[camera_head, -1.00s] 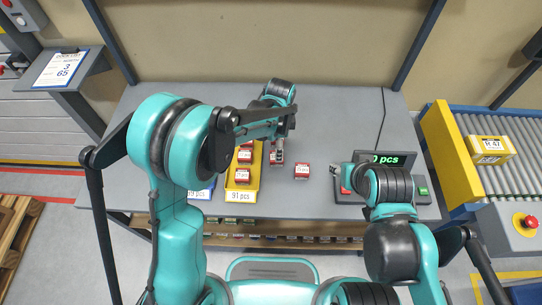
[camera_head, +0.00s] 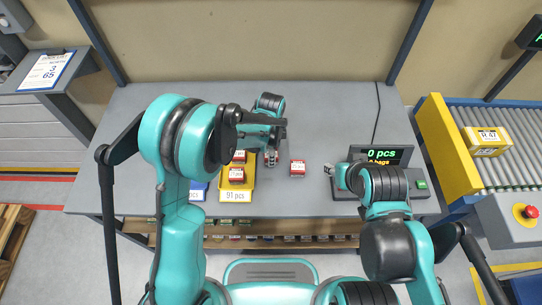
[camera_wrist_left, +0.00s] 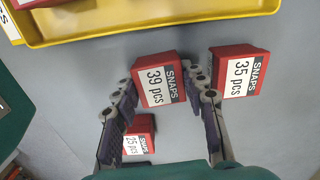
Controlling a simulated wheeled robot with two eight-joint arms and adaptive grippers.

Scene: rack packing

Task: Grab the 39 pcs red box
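The red 39 pcs box (camera_wrist_left: 158,82) lies on the grey table in the left wrist view, label up. My left gripper (camera_wrist_left: 160,80) is open, with one fingertip on each side of this box; I cannot tell whether they touch it. A red 35 pcs box (camera_wrist_left: 240,70) lies just outside the right finger. A red 25 pcs box (camera_wrist_left: 140,130) lies lower, between the fingers' bases, partly hidden. In the head view my left gripper (camera_head: 271,158) is over the table beside the yellow tray. My right gripper (camera_head: 334,171) is by the scale, its opening unclear.
A yellow tray (camera_head: 235,196) marked 91 pcs holds red boxes, with a blue tray (camera_head: 198,192) on its left. A red box (camera_head: 297,168) lies on the table right of my left gripper. The scale display (camera_head: 381,154) reads 0 pcs. A roller conveyor (camera_head: 510,122) stands at the right.

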